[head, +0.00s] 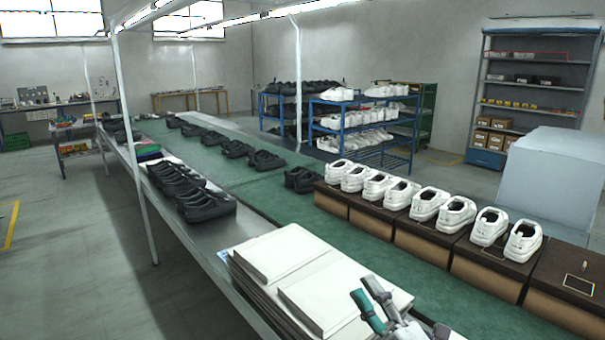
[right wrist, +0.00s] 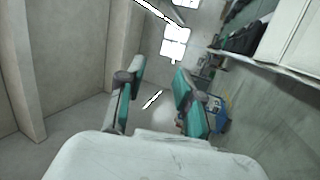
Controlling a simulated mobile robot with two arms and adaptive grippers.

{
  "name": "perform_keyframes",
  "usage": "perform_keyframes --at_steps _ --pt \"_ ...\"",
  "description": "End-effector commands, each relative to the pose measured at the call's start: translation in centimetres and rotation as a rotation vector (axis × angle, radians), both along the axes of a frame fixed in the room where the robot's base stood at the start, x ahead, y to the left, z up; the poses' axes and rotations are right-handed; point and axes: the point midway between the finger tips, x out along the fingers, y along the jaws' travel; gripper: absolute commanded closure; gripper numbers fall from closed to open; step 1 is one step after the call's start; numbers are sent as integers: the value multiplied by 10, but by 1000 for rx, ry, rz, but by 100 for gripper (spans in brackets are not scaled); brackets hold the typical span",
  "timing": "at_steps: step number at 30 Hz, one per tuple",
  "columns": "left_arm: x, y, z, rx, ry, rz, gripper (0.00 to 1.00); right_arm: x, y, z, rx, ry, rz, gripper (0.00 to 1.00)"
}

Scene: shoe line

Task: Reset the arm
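My right gripper (head: 373,305) shows at the bottom of the head view, in front of the stack of white boxes. In the right wrist view its two teal-padded fingers (right wrist: 158,95) stand apart with nothing between them. The floor and bright windows show beyond the fingers. My left gripper is not in the head view.
White flat boxes (head: 270,254) are stacked at the near table edge. A green conveyor (head: 262,187) carries black shoes (head: 265,160). White shoes (head: 428,203) stand on brown boxes (head: 424,243) at right. Blue racks (head: 360,153) stand behind. The left floor (head: 60,230) is clear.

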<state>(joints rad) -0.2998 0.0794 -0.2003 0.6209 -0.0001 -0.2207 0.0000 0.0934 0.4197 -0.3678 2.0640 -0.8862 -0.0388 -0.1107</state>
Motion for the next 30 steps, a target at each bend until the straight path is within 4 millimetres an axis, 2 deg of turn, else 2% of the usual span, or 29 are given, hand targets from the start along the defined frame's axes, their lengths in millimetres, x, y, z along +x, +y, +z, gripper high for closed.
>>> perform_keyframes --at_steps 3,5,8,9,12,15,18,27,30 --pt "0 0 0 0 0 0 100 -6 -49 -43 286 278 -199 65" --pt "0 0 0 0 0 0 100 -16 -71 -74 412 433 -299 65" --pt "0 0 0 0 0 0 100 -48 -99 -134 599 709 -463 65" --pt "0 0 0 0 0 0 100 -65 -105 -157 660 820 -522 65" --pt "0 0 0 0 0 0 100 -109 -112 -203 768 1055 -640 65" --pt "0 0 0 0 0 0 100 -149 -111 -233 834 1238 -725 65" --pt "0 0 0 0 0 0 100 -185 -108 -252 873 1388 -790 65" --pt "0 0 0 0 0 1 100 -281 -90 -281 926 1763 -930 65" --pt "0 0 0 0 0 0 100 -268 -90 -311 917 1758 -934 65"
